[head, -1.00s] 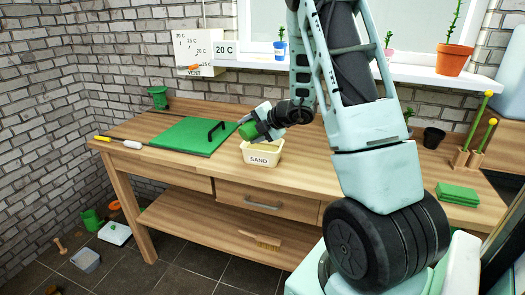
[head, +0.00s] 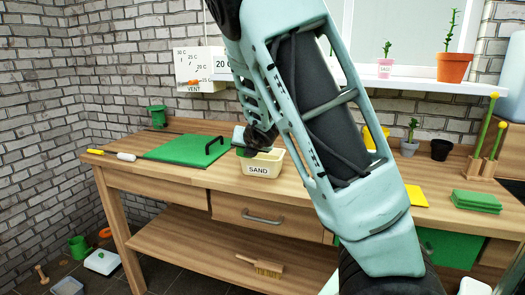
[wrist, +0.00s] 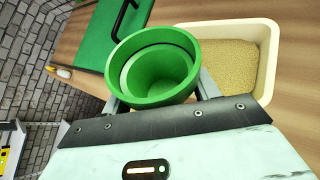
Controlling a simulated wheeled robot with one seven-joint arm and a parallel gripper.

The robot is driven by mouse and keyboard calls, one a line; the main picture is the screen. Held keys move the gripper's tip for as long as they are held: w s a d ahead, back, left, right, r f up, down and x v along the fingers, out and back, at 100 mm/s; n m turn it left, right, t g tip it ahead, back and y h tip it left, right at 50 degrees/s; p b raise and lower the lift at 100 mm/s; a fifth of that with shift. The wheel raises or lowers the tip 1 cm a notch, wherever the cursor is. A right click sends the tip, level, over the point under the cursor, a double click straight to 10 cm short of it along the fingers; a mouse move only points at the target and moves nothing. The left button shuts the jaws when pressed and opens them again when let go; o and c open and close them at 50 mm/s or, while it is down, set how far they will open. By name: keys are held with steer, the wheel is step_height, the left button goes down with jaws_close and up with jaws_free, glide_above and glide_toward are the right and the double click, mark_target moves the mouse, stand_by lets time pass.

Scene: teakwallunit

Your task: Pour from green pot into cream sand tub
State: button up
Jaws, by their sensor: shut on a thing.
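My gripper (wrist: 157,98) is shut on a green pot (wrist: 150,85). In the wrist view the pot's open mouth faces the camera, and no contents show inside it. The cream sand tub (head: 262,169), labelled SAND, stands on the bench. It also shows in the wrist view (wrist: 273,50), to the right of the pot, with tan sand (wrist: 228,65) inside. In the head view my gripper is at the tub's left rear, and the pot is mostly hidden there, so its exact tilt is unclear.
A green board with a black handle (head: 185,147) lies left of the tub. Another green container (head: 158,116) stands at the back left. Plant pots, a yellow item (head: 416,195) and stacked green cloths (head: 476,201) are on the right.

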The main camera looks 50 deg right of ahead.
steer(key=shift+a+f+h, duration=0.15)
steer(key=shift+a+h, duration=0.15)
steer(key=shift+a, duration=0.05)
steer(key=shift+w+a+r+n+h+b, duration=0.1)
steer(key=shift+a+r+n+h+b, duration=0.35)
steer(key=shift+r+n+h+b, duration=0.2)
steer(key=shift+r+t, duration=0.3)
steer(key=shift+r, duration=0.15)
steer(key=shift+r, duration=0.1)
steer(key=shift+r+n+h+p, duration=0.4)
steer(key=shift+r+p, duration=0.55)
steer(key=shift+r, duration=0.5)
steer(key=shift+f, duration=0.1)
